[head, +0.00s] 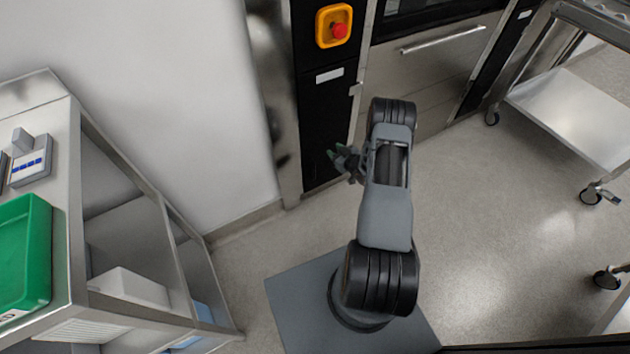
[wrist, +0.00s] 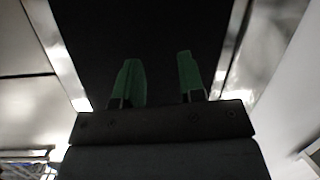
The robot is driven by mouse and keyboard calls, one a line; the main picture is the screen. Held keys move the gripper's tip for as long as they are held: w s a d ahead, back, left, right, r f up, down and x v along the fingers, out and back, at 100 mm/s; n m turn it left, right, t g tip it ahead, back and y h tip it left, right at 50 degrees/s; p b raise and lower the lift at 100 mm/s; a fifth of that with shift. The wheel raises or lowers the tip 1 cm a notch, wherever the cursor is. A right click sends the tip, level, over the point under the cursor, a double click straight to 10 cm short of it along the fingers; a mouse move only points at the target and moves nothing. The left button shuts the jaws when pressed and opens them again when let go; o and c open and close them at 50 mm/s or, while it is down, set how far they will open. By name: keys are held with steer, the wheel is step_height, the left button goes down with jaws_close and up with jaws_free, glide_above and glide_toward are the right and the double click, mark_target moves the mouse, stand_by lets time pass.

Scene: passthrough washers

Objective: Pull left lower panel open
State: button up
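The left lower panel (head: 322,120) is a narrow black upright panel below the orange emergency-stop plate, and it looks closed. A small metal latch or handle (head: 356,89) sits at its right edge. My gripper (head: 341,157) is in front of the lower part of the panel, below the latch. In the wrist view, the two green fingertips of my gripper (wrist: 160,76) stand apart with nothing between them. The dark panel (wrist: 150,28) fills the middle behind them, between two bright metal edges. I cannot tell whether the fingers touch it.
The orange plate with a red button (head: 338,30) is above the panel. A steel washer door with a bar handle (head: 443,40) is to the right. A steel cart (head: 575,110) stands far right. A shelf with a green tray (head: 25,255) stands left.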

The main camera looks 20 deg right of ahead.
steer(key=s+a+f+t+y+b, duration=0.1)
steer(key=s+f+t+b, duration=0.1)
steer(key=s+f, duration=0.35)
steer(key=s+a+f+t+y+b, duration=0.1)
steer(key=s+a+f+y+b, duration=0.1)
steer(key=f, duration=0.7)
steer(key=shift+m, duration=0.4)
steer(key=b+x, duration=0.3)
steer(key=x, duration=0.9)
steer(key=shift+w+b, duration=0.4)
steer(key=shift+c, duration=0.4)
jaws_close()
